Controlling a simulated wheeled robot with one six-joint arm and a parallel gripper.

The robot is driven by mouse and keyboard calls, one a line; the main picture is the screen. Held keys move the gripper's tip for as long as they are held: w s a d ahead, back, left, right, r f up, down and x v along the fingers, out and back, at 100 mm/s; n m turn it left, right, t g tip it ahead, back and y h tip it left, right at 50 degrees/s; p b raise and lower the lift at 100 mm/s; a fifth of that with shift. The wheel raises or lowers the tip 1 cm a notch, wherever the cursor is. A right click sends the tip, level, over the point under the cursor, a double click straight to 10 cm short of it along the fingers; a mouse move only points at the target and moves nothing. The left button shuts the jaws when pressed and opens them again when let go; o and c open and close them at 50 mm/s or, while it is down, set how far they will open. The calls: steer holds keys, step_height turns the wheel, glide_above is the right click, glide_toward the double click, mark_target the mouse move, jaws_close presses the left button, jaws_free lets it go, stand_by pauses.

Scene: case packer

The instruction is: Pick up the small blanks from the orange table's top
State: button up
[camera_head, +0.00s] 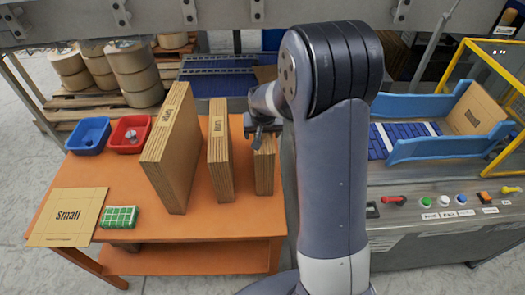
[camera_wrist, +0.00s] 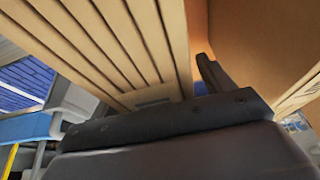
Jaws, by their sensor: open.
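The small blanks (camera_head: 264,172) stand upright as a narrow cardboard stack at the right of the orange table's top (camera_head: 120,172). My gripper (camera_head: 262,133) is at the top of this stack, with its jaws open. In the wrist view, layered cardboard edges (camera_wrist: 110,45) fill the upper left, close to the jaws. One dark finger (camera_wrist: 208,72) shows to the right of those edges; the other finger is not clear. I cannot tell whether the jaws touch the stack. A flat board marked "Small" (camera_head: 68,216) lies at the table's front left.
A medium-height stack (camera_head: 220,165) and a larger stack (camera_head: 172,150) stand left of the small blanks. A blue bin (camera_head: 88,135), a red bin (camera_head: 130,134) and a green block (camera_head: 119,217) are on the table's left. The machine with its control panel (camera_head: 450,205) is at right.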

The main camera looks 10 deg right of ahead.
steer(key=shift+c, duration=0.5)
jaws_close()
stand_by(0.4)
